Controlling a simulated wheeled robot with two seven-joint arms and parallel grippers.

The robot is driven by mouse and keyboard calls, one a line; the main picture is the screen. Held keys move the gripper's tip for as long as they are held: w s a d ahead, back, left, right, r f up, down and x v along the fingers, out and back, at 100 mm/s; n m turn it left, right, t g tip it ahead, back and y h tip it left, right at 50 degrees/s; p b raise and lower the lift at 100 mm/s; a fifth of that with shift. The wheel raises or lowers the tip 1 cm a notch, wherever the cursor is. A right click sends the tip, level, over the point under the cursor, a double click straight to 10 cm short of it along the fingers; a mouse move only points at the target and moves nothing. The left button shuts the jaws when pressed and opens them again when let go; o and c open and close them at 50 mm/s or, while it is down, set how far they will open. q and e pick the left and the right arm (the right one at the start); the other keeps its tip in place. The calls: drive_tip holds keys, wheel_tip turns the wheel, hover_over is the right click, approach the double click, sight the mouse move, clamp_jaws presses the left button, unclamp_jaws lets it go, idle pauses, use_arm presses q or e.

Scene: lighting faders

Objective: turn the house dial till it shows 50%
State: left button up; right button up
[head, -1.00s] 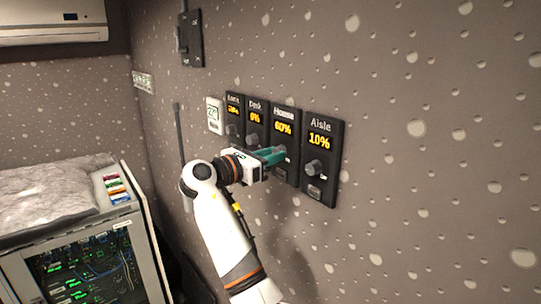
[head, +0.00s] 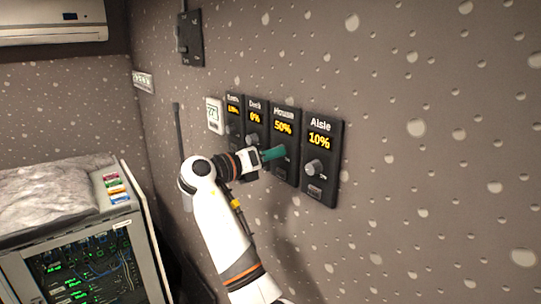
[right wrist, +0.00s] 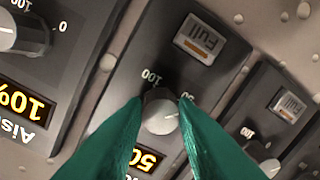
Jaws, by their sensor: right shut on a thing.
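The house dial's panel (head: 285,118) is on the wall, third from the left in the row, and its display reads 50%. Its grey knob (right wrist: 160,112) shows in the right wrist view between two green fingertips; in the head view the gripper covers it. My right gripper (head: 284,151) is shut on that knob. The right wrist view shows the lower part of the display (right wrist: 148,160), the 100 mark and a "Full" button (right wrist: 199,40) upside down. My left gripper is not in view.
The Aisle panel (head: 322,122) to the right reads 10%, with its knob (head: 314,167) close by. The Desk panel (head: 255,105) to the left reads 0%. A rack cabinet (head: 139,240) stands at the lower left. The wall right of the panels is clear.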

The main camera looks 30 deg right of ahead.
drive_tip(key=shift+f, duration=0.15)
drive_tip(key=o, duration=1)
drive_tip(key=a+b, duration=0.2)
drive_tip(key=a, duration=0.2)
drive_tip(key=s+a+b, duration=0.1)
drive_tip(key=a+b, duration=0.1)
drive_tip(key=a, duration=0.2)
drive_tip(key=a+b, duration=0.2)
drive_tip(key=a, duration=0.2)
drive_tip(key=shift+s+r, duration=0.25)
drive_tip(key=shift+r, duration=0.05)
